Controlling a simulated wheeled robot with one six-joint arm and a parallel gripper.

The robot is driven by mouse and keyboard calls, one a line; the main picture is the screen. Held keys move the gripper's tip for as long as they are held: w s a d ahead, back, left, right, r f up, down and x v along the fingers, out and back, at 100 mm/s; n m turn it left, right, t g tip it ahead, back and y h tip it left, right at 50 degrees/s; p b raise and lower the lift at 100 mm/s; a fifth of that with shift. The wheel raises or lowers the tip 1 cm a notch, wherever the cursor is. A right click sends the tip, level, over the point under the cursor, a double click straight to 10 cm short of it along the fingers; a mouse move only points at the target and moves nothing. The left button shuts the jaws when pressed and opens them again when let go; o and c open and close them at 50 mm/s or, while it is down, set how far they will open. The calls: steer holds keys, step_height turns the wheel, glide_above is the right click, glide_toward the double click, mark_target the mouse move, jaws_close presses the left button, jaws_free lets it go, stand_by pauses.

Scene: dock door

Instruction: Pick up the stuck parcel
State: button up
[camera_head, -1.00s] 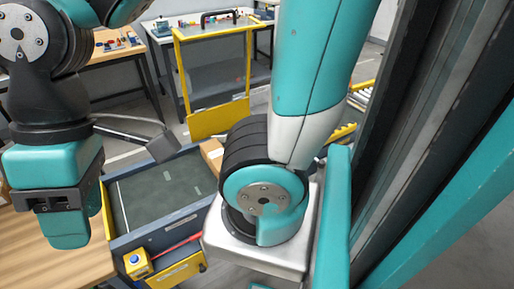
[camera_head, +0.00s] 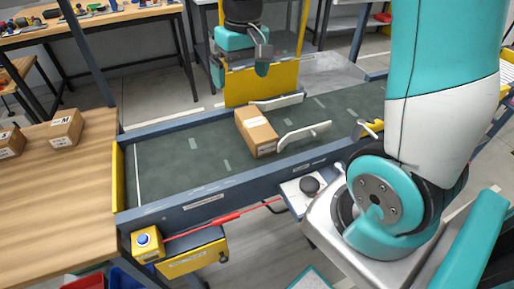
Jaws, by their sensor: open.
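A brown cardboard parcel (camera_head: 247,125) with a pale label lies askew on the dark green conveyor belt (camera_head: 165,160). It sits at the left ends of two pale guide arms, an upper one (camera_head: 281,101) and a lower one (camera_head: 306,132). It appears to touch both, though the exact contact is hard to tell. My gripper (camera_head: 260,68) is open and empty, above the far side of the belt, up and slightly right of the parcel. It is apart from the parcel and overlaps the yellow panel in the view. One finger is largely hidden.
A wooden table (camera_head: 60,205) with two boxes stands at the left end of the belt. A blue button on a yellow box (camera_head: 143,240) is at the near left corner, with a red cord (camera_head: 220,219) running right. A yellow panel (camera_head: 285,82) rises behind the belt.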

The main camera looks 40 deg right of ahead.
steer(key=m+b, duration=0.2)
glide_above(255, 130)
steer(key=w+d, duration=0.2)
step_height(255, 130, down, 6)
steer(key=shift+h, duration=0.3)
step_height(255, 130, down, 10)
steer(key=shift+w, duration=0.1)
steer(key=f, duration=0.6)
steer(key=shift+w+f+p, duration=0.2)
steer(key=shift+p, duration=0.1)
steer(key=c, duration=1.1)
steer(key=shift+r, duration=0.1)
